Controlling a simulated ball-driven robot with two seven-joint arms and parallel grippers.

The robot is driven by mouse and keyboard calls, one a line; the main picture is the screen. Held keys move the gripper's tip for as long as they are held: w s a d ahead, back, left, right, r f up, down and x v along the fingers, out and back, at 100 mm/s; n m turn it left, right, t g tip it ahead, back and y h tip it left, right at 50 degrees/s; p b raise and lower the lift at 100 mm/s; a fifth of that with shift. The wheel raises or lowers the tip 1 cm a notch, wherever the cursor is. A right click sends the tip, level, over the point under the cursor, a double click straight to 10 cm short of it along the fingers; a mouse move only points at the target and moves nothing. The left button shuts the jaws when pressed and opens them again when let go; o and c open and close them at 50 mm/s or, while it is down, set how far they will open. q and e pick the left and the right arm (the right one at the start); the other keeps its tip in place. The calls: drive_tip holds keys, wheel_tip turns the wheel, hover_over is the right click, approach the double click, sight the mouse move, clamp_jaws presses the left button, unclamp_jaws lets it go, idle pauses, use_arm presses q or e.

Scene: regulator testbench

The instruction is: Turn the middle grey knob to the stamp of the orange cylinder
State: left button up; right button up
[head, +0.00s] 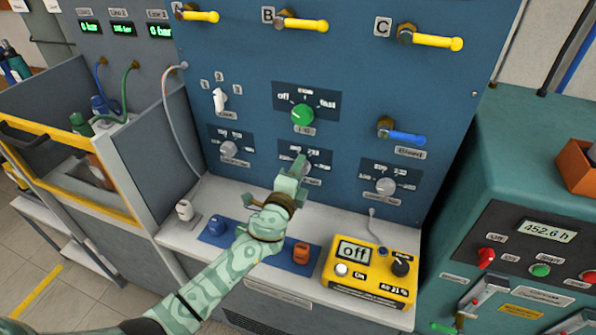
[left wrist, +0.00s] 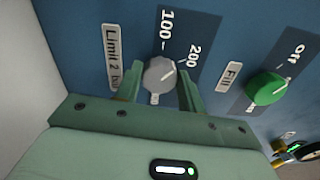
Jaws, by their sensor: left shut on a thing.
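The middle grey knob (left wrist: 158,76) sits on its dark scale plate (left wrist: 172,42), with 100 and 200 legible in the left wrist view. Its light pointer line leans toward the 200 side; the exact setting is hard to tell. My left gripper (left wrist: 159,80) is shut on this knob, one finger on each side. In the head view my left gripper (head: 294,172) covers most of the knob. The orange cylinder (head: 301,251) stands on a blue mat (head: 271,259) on the bench below, its stamp too small to read. My right gripper is not in view.
Other grey knobs are left (head: 228,149) and right (head: 385,186). A green knob (head: 302,115) is above. A blue cylinder (head: 217,225) shares the mat; a white one (head: 184,209) stands left. A yellow meter (head: 370,273) is right of the forearm. Yellow and blue (head: 404,135) valve handles protrude.

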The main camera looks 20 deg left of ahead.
use_arm(q)
drive_tip(key=shift+m, duration=2)
drive_tip(key=shift+f, duration=0.1)
drive_tip(key=o, duration=1)
drive_tip(key=s, duration=1.1)
drive_tip(key=s+p, duration=0.1)
drive_tip(key=s, duration=0.4)
drive_tip(key=shift+s+a, duration=0.2)
drive_tip(key=shift+a, duration=0.05)
